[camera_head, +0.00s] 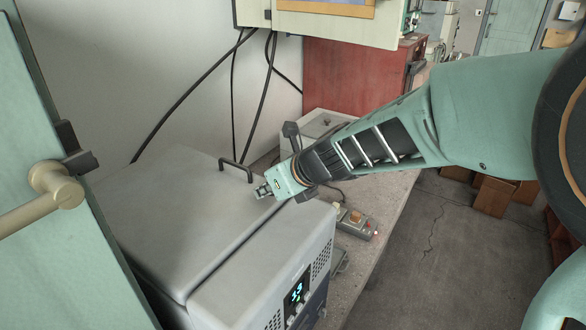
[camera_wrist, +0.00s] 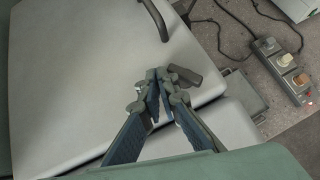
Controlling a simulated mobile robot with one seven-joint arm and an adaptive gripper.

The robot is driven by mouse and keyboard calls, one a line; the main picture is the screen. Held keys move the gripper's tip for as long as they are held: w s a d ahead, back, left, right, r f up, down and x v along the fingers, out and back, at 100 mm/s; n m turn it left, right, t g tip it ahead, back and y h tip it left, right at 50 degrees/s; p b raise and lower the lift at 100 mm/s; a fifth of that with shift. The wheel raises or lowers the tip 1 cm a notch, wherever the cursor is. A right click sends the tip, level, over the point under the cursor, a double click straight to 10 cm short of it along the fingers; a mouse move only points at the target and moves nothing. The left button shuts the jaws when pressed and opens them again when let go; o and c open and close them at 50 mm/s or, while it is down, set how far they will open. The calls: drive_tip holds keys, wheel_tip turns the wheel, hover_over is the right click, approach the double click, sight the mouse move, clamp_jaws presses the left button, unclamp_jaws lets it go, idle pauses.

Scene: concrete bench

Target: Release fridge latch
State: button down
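The fridge is a pale grey chest box (camera_head: 165,220) with a lid split by a seam and a lit display on its front. A black lid handle (camera_head: 236,170) also shows in the wrist view (camera_wrist: 155,18). The latch looks to be a short dark grey lever (camera_wrist: 187,75) by the lid's edge. In the head view, my gripper hides that area. My gripper (camera_head: 264,190) points down over the lid near the seam. In the wrist view my gripper (camera_wrist: 160,82) has its fingertips together, close beside the lever's left end. Contact cannot be told, and nothing shows held between the tips.
A power strip (camera_head: 355,222) with plugs and cables lies on the concrete bench (camera_head: 385,205) right of the fridge. A pale green door (camera_head: 25,130) with a brass handle (camera_head: 50,195) stands at the left. Black cables hang on the wall behind. A red cabinet (camera_head: 345,75) stands at the back.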

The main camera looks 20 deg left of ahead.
sight(270, 199)
drive_tip(key=shift+w+d, duration=0.45)
drive_tip(key=shift+d, duration=0.15)
drive_tip(key=shift+a+r, duration=0.1)
drive_tip(key=shift+r, duration=0.4)
wheel_tip(270, 199, up, 9)
drive_tip(key=shift+s, duration=0.1)
